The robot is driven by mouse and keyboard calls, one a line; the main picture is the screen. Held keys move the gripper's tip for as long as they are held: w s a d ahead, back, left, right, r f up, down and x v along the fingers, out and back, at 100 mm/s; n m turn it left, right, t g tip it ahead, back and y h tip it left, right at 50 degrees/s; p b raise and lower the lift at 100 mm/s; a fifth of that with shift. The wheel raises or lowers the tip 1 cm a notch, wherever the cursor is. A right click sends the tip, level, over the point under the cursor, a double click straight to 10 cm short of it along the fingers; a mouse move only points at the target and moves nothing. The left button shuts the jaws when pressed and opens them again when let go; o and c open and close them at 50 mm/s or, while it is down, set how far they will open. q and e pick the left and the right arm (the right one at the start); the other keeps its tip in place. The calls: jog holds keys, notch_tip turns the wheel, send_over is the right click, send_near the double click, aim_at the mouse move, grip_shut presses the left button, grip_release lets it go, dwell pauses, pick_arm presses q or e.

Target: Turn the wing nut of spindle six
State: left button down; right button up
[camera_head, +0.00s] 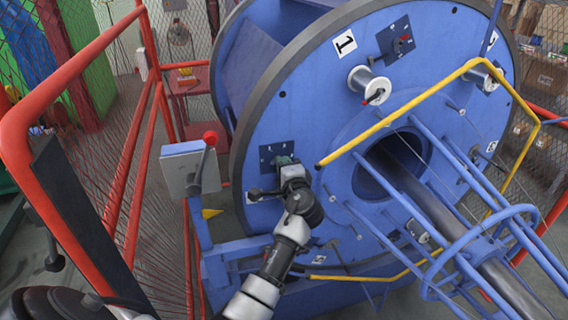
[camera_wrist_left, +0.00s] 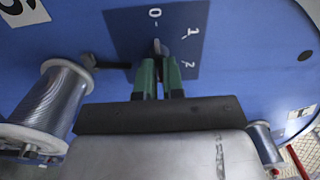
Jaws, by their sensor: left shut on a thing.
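My left gripper (camera_head: 284,162) reaches up from the bottom of the head view to a dark plate (camera_head: 266,153) on the blue disc. In the left wrist view, its green fingertips (camera_wrist_left: 159,68) are close together at the dark plate (camera_wrist_left: 190,30), which is marked 0, 1 and 2. They are shut on a small part, taken as the wing nut (camera_wrist_left: 157,46); only its pale tip shows below the 0, and the fingers hide the rest. A black lever (camera_wrist_left: 110,65) sticks out left of the fingers. The spindle's number is not clearly readable. My right gripper is not in view.
The large blue disc (camera_head: 300,105) carries a bobbin (camera_head: 369,84) beside a plate labelled 1. Yellow rails (camera_head: 400,112) and blue bars (camera_head: 450,160) stand right of my arm. A red fence (camera_head: 75,68) and a grey box with a red-knobbed lever (camera_head: 180,172) stand left.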

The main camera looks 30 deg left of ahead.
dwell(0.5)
pick_arm(q)
jog(key=c, duration=1.2)
grip_release()
jog(key=shift+a, duration=0.1)
jog(key=shift+c, duration=0.2)
jog(key=b+v, duration=0.3)
jog(key=v, duration=0.8)
jog(key=shift+a, duration=0.1)
